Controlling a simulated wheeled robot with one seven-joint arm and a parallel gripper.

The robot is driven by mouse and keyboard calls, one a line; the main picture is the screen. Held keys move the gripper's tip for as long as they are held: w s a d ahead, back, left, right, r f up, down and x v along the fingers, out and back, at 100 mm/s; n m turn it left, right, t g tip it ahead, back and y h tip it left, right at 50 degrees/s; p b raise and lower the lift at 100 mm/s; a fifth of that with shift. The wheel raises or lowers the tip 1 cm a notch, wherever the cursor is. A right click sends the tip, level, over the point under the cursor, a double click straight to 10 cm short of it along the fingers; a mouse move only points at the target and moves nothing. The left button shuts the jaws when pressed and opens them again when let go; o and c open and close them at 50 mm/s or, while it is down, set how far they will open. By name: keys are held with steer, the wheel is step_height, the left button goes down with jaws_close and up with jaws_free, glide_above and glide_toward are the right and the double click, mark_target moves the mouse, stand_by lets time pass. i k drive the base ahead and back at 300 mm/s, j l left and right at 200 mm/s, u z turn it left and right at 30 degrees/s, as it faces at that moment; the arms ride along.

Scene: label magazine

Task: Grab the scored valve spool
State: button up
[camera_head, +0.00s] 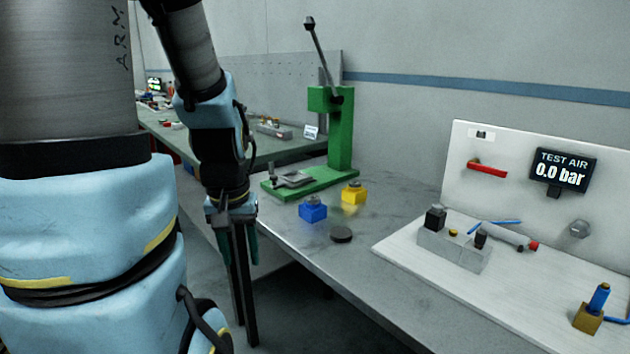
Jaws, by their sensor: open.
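I cannot make out a scored valve spool for certain; no scoring shows at this size. A grey block (440,246) with black and brass-coloured fittings sits on the white board at right. A silver cylinder (507,235) with a red end lies behind it. My gripper (238,256) hangs pointing down at the left end of the grey bench, left of the blue block (313,210). Its fingers are apart and nothing shows between them. Dark leg-like bars show behind the fingers.
A green lever press (342,135) stands on the bench (385,212), near a yellow block (354,193) and a dark disc (341,235). At right are an upright panel with a pressure display (562,170) and a brass block with a blue top (588,318). The bench middle is mostly clear.

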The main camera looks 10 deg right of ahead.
mark_target(480, 238)
steer(key=k+l+u, duration=0.1)
steer(key=u, duration=0.45)
steer(key=k+l+u, duration=0.3)
steer(key=k+u, duration=0.3)
steer(key=k, duration=0.25)
steer(key=k+l, duration=0.1)
steer(key=k, duration=0.55)
